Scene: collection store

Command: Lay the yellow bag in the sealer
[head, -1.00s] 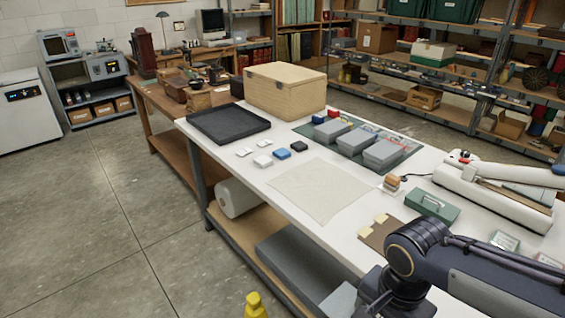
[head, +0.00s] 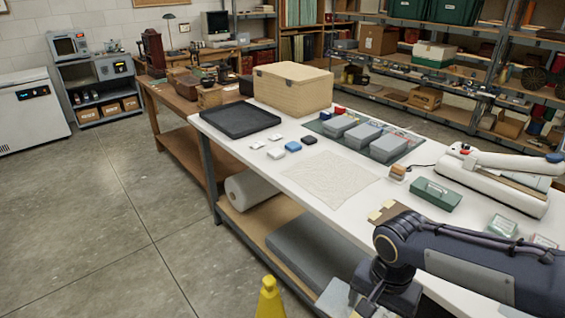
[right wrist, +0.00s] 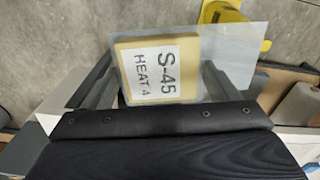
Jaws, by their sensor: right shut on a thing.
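The yellow bag (right wrist: 158,72), a clear pouch with a yellow block and a white label reading "S-45 HEAT 4", is between the fingers of my right gripper (right wrist: 160,85) in the right wrist view. The gripper is shut on it, over the floor. The sealer (head: 490,186), a long white machine with a raised arm, stands at the right end of the white table in the head view, beyond my right arm. My left gripper is out of view.
The white table (head: 245,152) carries a black tray (head: 236,120), a wooden box (head: 292,87), grey boxes (head: 362,136), a pale mat (head: 327,178) and a green case (head: 437,193). A yellow floor sign (head: 268,298) stands near the table's front. Floor at left is clear.

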